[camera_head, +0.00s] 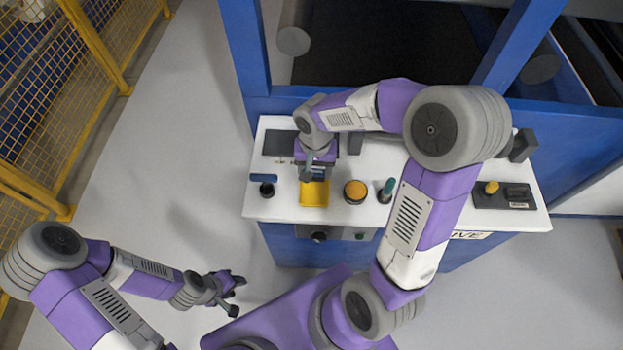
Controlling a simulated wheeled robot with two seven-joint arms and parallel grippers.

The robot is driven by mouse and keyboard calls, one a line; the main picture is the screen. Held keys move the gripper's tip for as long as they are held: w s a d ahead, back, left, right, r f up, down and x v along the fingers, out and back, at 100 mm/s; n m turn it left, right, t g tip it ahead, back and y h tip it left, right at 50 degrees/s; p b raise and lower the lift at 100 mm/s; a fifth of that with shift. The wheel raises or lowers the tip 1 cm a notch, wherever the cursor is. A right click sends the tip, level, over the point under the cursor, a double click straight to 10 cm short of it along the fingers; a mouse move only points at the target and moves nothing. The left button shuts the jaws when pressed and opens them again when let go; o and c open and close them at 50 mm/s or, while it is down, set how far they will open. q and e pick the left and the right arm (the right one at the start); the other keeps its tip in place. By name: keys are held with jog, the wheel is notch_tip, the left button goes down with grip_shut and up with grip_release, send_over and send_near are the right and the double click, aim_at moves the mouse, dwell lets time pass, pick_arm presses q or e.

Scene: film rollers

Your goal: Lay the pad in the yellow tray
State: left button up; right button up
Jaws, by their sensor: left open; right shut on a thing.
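The yellow tray (314,197) sits on the white console top, left of the middle; its back part is covered by my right gripper. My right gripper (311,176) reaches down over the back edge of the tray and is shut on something. I take this to be the pad, but it is hidden by the fingers and hand, so I cannot tell whether it touches the tray. My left gripper (236,296) is open and empty, low at the left, away from the console.
On the white console (335,212), right of the tray, stand an orange-topped round jar (356,191) and a teal-handled item (387,189). Left of it are a blue-and-black item (264,182) and a dark square (279,143). A dark box with a yellow knob (491,188) is at right. A blue frame rises behind.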

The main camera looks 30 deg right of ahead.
aim_at(315, 180)
jog(key=shift+s+f, duration=0.1)
jog(key=shift+f, duration=0.7)
notch_tip(315, 180, down, 4)
jog(key=shift+f+b, duration=0.15)
jog(key=shift+b, duration=0.65)
jog(key=shift+f, duration=0.1)
jog(key=o, duration=1.1)
jog(key=shift+o, duration=0.2)
